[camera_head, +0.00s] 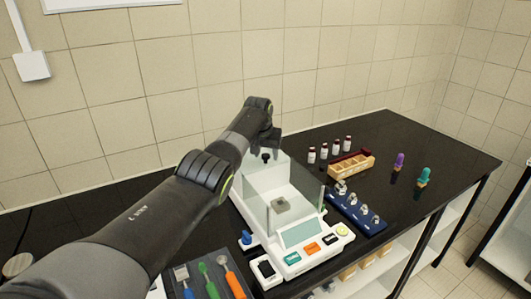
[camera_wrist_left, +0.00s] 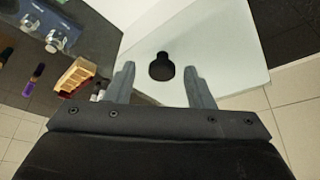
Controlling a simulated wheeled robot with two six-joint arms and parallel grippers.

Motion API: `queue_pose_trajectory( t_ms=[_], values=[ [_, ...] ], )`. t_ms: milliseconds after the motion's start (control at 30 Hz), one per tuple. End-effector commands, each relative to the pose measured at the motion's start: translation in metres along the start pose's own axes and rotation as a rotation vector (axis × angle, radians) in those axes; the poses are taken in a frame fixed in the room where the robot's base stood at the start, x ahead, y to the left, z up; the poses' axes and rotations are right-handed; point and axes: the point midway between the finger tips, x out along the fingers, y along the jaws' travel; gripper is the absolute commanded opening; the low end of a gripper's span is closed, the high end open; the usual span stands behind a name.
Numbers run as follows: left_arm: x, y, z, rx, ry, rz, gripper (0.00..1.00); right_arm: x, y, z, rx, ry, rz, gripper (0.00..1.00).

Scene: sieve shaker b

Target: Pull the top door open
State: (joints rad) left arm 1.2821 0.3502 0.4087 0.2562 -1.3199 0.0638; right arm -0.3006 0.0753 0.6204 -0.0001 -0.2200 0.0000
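A white balance with clear glass walls (camera_head: 283,205) stands on the black bench. Its top door (camera_wrist_left: 215,45) is a pale glass panel with a black knob (camera_wrist_left: 161,68); the knob also shows in the head view (camera_head: 266,157). My left gripper (camera_wrist_left: 162,82) is open and empty above the top door. Its two fingers are on either side of the knob in the wrist view, apart from it. In the head view the gripper (camera_head: 270,140) is at the back of the balance, partly hiding the top door. My right gripper is not in view.
Several small bottles (camera_head: 324,152), a wooden rack (camera_head: 350,165) and a blue weight tray (camera_head: 355,208) are right of the balance. Purple and green-topped items (camera_head: 398,162) are farther right. Coloured-handled tools (camera_head: 220,283) lie at the front left. A tiled wall is behind the bench.

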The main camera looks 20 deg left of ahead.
Motion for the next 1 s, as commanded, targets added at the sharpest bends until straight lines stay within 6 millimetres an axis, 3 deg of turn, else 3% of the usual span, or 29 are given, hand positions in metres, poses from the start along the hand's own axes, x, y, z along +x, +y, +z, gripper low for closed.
queue_pose_trajectory(
  t_ms=[300, 567, 867, 1000],
  values=[
    [-0.002, -0.001, -0.001, -0.001, 0.002, -0.001, 0.48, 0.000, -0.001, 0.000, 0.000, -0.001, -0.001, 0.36],
    [-0.020, -0.001, -0.001, 0.000, 0.003, 0.000, 0.48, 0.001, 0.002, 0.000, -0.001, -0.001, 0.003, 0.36],
    [-0.061, -0.001, 0.000, 0.001, 0.006, -0.001, 0.48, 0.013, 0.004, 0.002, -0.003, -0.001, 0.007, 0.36],
    [-0.092, 0.000, 0.000, 0.000, 0.008, -0.001, 0.48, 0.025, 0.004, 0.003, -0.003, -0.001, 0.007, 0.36]
  ],
)
